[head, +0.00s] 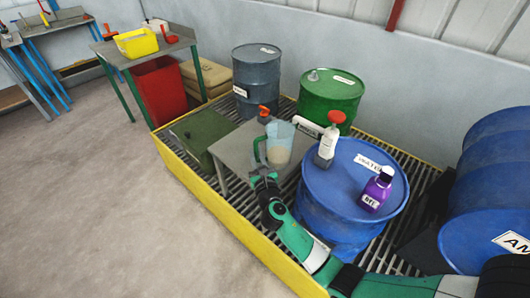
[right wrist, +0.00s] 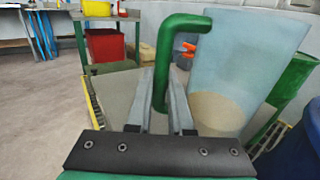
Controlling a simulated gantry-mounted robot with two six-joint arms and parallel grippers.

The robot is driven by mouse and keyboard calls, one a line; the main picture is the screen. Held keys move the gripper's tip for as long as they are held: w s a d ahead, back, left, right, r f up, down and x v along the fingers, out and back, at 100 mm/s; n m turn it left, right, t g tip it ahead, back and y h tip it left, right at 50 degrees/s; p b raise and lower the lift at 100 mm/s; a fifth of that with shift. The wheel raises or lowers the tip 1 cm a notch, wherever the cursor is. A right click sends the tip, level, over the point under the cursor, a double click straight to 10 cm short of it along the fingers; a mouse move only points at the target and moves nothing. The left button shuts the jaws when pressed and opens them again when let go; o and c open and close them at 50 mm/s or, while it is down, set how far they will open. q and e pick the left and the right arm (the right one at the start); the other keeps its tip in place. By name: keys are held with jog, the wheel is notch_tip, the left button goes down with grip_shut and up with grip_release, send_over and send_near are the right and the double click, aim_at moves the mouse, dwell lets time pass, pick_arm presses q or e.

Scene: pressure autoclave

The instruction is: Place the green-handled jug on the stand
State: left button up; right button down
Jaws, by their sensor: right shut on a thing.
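The clear bluish jug (head: 280,141) has a green handle and pale tan contents at the bottom. In the head view it appears roughly upright in front of or over the grey stand (head: 233,150); I cannot tell whether its base touches the top. My right gripper (head: 265,180) is at the handle side of the jug. In the right wrist view, the gripper fingers (right wrist: 162,104) are shut on the lower part of the green handle (right wrist: 163,65), and the jug body (right wrist: 245,65) is to the right. My left gripper is not in view.
A blue drum (head: 345,205) right of the stand carries a white bottle (head: 327,147) with a red top and a purple bottle (head: 377,188). Grey (head: 257,75) and green (head: 330,97) drums stand behind. A yellow-edged grating lies underneath. A green box (head: 205,133) is left of the stand.

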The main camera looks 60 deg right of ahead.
jog(key=d, duration=0.2)
jog(key=s+d, duration=0.1)
jog(key=shift+d, duration=0.4)
jog(key=shift+d+f+b, duration=0.2)
jog(key=shift+f+b, duration=0.6)
jog(key=shift+b, duration=0.2)
jog(key=shift+a+r, duration=0.1)
jog(key=shift+a, duration=0.1)
jog(key=shift+f, duration=0.2)
jog(key=c, duration=0.8)
grip_release()
